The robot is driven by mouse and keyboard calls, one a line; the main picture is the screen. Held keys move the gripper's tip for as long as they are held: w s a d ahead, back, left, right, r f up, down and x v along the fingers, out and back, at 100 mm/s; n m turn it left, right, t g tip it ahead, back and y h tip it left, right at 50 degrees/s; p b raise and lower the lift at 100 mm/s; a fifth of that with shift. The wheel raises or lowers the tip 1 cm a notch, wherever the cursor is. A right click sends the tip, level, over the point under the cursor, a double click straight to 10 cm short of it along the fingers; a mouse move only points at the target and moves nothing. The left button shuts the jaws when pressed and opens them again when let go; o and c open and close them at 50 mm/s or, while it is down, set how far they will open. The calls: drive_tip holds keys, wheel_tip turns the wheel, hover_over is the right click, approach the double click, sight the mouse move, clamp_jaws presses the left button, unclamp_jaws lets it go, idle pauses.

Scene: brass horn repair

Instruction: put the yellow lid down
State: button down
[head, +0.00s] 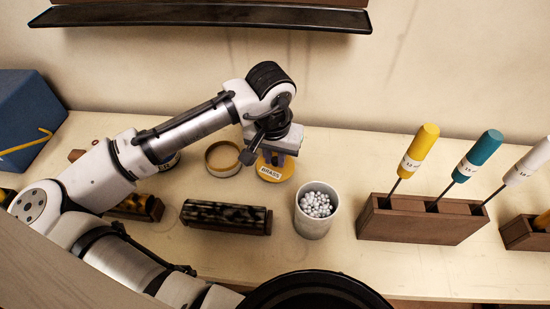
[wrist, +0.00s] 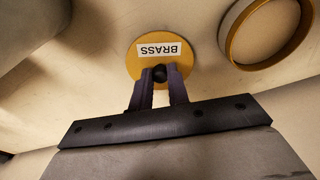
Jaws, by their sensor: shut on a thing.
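The yellow lid (head: 283,173) is a round disc with a white label reading BRASS and a dark knob in its middle. My gripper (head: 272,157) is above it, at the back of the bench. In the wrist view, the fingers of my gripper (wrist: 161,80) are shut on the knob of the yellow lid (wrist: 142,62). I cannot tell whether the lid touches the bench. A round open tin (head: 223,159) with a yellow rim is just left of the lid. Part of the tin (wrist: 233,46) shows at the right in the wrist view.
A white cup (head: 314,226) of grey-white beads stands in front and right of the lid. A dark mottled block (head: 226,214) lies front left. A wooden rack (head: 423,222) holds screwdrivers at right. A dark shelf (head: 205,17) hangs above. The bench (head: 335,164) is clear right of the lid.

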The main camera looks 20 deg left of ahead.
sight(273, 172)
drive_tip(key=shift+f, duration=0.85)
drive_tip(key=shift+f, duration=0.2)
drive_tip(key=c, duration=1.3)
unclamp_jaws()
drive_tip(key=shift+c, duration=0.2)
drive_tip(key=shift+r, duration=0.1)
drive_tip(key=shift+r, duration=0.1)
wheel_tip(273, 172, up, 12)
drive_tip(key=s, duration=0.1)
drive_tip(key=shift+s+b, duration=0.25)
drive_tip(key=shift+b, duration=0.1)
drive_tip(key=shift+d, duration=0.1)
